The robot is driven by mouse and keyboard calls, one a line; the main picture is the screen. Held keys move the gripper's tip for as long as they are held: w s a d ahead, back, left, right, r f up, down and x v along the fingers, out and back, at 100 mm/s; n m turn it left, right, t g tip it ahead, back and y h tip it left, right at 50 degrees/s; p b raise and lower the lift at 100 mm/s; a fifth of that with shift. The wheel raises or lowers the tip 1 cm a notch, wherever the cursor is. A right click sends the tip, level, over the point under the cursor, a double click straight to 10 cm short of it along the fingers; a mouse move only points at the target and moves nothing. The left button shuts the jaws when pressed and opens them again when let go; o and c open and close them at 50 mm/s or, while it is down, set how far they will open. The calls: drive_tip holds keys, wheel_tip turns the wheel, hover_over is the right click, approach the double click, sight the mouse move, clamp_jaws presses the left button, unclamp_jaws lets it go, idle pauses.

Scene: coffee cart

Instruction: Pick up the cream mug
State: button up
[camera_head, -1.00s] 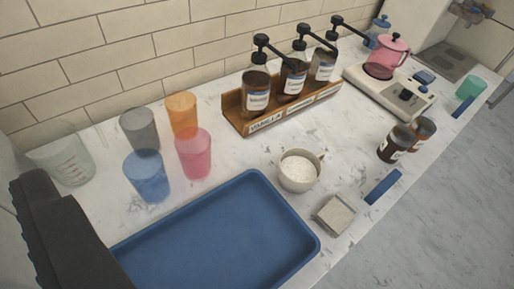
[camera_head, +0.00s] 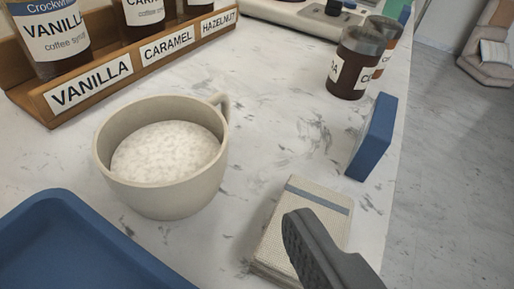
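The cream mug (camera_head: 165,190) stands upright on the marbled counter, left of the picture's middle.
A blue tray (camera_head: 62,235) lies close to the mug at the lower left. The wooden syrup rack (camera_head: 120,72) stands behind it.

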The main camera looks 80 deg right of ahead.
sight(161, 209)
drive_tip(key=x, duration=0.8)
drive_tip(key=shift+w+d+f, duration=0.15)
drive_tip(key=shift+w+f, duration=0.05)
drive_tip(key=shift+x, duration=2.6)
drive_tip(key=shift+s+f, duration=0.15)
drive_tip(key=c, duration=1.2)
